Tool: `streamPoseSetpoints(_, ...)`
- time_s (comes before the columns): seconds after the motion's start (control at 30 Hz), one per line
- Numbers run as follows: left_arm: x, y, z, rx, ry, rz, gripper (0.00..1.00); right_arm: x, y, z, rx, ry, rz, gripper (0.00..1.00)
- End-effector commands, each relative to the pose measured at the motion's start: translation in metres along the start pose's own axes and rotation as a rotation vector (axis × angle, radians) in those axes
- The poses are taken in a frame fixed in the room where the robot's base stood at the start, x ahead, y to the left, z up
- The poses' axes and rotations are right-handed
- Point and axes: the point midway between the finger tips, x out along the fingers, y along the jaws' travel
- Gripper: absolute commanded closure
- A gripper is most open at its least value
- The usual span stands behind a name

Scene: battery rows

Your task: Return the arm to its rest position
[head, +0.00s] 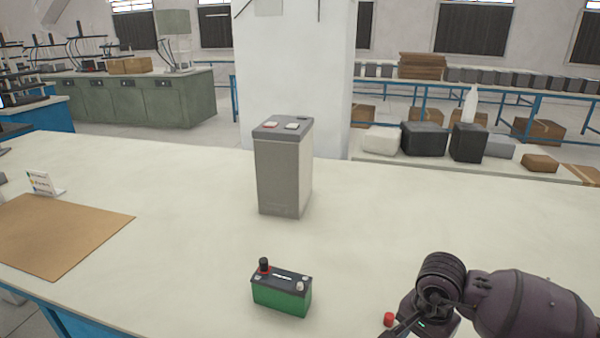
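My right arm (520,302) comes in from the right edge and bends down at the lower right. Its gripper (398,328) points down and left at the bottom edge and is partly cut off, so I cannot tell whether it is open or shut. My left gripper is not in view. A small green battery (281,296) with a dark top stands upright on the table, left of the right gripper and apart from it. A small red piece (389,319) shows right beside the gripper.
A tall grey battery (280,175) stands mid-table behind the green one. A brown board (60,235) and a small card stand (43,184) lie at the left of the white table (180,200). The table's right and left middle are clear. Boxes (424,138) stand on a farther table.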

Motion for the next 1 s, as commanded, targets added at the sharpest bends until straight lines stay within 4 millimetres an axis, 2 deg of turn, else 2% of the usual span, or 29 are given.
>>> streamPoseSetpoints(0.07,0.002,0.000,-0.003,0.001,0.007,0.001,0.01,0.000,0.000,0.000,0.001,-0.002,-0.001,0.48)
streamPoseSetpoints(0.1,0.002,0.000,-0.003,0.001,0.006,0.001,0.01,0.008,-0.002,0.018,0.032,-0.089,-0.027,0.48)
streamPoseSetpoints(0.2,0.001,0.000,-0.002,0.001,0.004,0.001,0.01,0.016,-0.007,0.052,0.112,-0.263,-0.080,0.48)
streamPoseSetpoints(0.33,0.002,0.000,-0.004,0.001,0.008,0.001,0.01,0.018,-0.015,0.094,0.246,-0.512,-0.141,0.48)
streamPoseSetpoints(0.5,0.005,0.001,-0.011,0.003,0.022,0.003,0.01,0.003,-0.029,0.148,0.523,-0.933,-0.200,0.48)
streamPoseSetpoints(0.6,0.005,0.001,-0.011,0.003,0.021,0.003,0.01,-0.015,-0.039,0.167,0.750,-1.224,-0.210,0.48)
streamPoseSetpoints(0.67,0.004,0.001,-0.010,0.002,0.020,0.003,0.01,-0.027,-0.044,0.171,0.897,-1.400,-0.205,0.48)
streamPoseSetpoints(0.77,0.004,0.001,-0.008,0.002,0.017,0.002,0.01,-0.043,-0.050,0.164,1.158,-1.689,-0.173,0.48)
streamPoseSetpoints(0.9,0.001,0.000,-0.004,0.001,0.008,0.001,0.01,-0.049,-0.049,0.133,1.546,-2.081,-0.084,0.48)
streamPoseSetpoints(1.0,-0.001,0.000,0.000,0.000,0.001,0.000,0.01,-0.039,-0.037,0.102,1.835,-2.351,0.016,0.48)
